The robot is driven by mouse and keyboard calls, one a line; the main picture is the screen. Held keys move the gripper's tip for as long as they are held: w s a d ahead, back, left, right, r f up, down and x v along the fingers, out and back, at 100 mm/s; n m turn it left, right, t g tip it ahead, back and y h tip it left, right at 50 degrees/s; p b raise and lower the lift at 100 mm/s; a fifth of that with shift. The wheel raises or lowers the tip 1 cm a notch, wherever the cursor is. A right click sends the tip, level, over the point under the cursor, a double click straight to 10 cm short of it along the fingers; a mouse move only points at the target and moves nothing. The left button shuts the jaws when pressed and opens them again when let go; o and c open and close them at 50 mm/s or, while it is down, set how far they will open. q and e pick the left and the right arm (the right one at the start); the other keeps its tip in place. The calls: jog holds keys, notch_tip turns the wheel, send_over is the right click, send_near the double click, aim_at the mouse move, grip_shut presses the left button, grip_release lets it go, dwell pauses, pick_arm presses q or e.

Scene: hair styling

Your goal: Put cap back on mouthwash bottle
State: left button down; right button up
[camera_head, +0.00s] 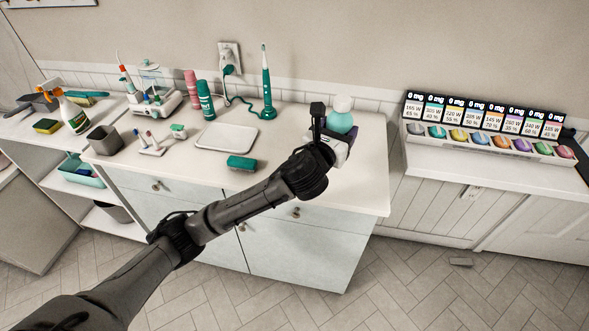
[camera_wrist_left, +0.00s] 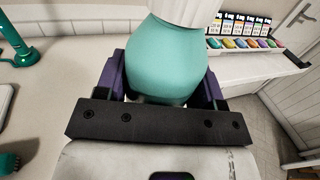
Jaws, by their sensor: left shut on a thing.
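A teal, rounded bottle (camera_head: 340,121), seemingly the mouthwash bottle, is at the right end of the counter, with a pale top (camera_head: 343,103). In the left wrist view the teal body (camera_wrist_left: 172,62) sits between my purple fingers, and a white cylindrical part (camera_wrist_left: 187,12) rises above it, cut off by the frame edge. I cannot tell if that white part is the cap or the neck. My left gripper (camera_head: 341,132) is shut on the bottle's body. The bottle's base is hidden behind the gripper. My right gripper is not in view.
The white counter (camera_head: 335,188) is clear around its front right corner. A teal brush (camera_head: 241,163), a white tray (camera_head: 226,137) and an electric toothbrush (camera_head: 267,90) are left of the gripper. A rack of colored pods (camera_head: 490,135) is on another counter at right.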

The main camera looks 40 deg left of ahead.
pick_arm(q)
jog(key=s+a+f, duration=0.2)
jog(key=a+f, duration=0.5)
jog(key=a, duration=0.4)
jog(key=shift+a+p, duration=0.3)
jog(key=shift+p, duration=0.1)
notch_tip(320, 180, down, 4)
jog(key=shift+d+r, duration=0.1)
jog(key=shift+r, duration=0.05)
jog(key=shift+f, duration=0.2)
jog(key=shift+c, duration=1.1)
grip_release()
jog(key=shift+f, duration=0.1)
